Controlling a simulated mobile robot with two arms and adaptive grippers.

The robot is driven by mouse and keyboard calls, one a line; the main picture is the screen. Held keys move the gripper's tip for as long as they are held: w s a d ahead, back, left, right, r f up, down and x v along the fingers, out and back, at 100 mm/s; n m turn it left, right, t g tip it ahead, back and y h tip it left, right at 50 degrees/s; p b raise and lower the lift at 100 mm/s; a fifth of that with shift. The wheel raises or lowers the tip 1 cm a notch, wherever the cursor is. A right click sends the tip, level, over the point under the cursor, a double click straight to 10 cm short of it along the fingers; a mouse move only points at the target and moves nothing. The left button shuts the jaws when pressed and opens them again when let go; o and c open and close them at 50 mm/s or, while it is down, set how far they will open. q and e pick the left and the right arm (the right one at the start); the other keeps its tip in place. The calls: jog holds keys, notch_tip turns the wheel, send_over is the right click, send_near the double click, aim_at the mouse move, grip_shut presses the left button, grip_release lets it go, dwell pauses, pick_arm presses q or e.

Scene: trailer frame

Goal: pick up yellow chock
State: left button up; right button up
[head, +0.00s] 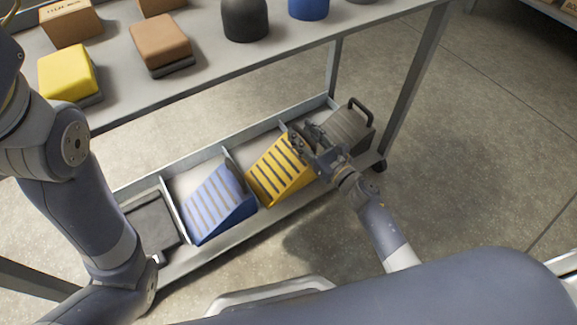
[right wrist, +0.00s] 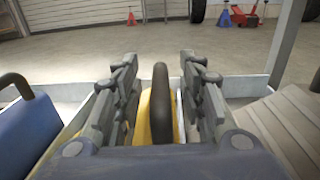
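The yellow chock (head: 275,180), with dark stripes on its slope, sits in a compartment of the low shelf tray. My right gripper (head: 302,140) is at the chock's upper right end. In the right wrist view the gripper's (right wrist: 160,62) two fingers are apart, one on each side of the chock's dark upright handle (right wrist: 161,98). Gaps show between fingers and handle, so it does not look clamped. Yellow parts of the chock (right wrist: 144,122) show below the handle; the rest is hidden by my gripper. My left arm crosses the left side, and its gripper is out of view.
A blue chock (head: 218,205) lies in the compartment to the left, a grey one (head: 347,128) with a handle to the right. A dark flat item (head: 150,222) lies far left. Metal dividers separate them. The upper shelf (head: 215,62) holds several blocks.

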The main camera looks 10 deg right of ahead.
grip_shut()
jog(key=shift+r, duration=0.1)
jog(key=shift+r, duration=0.2)
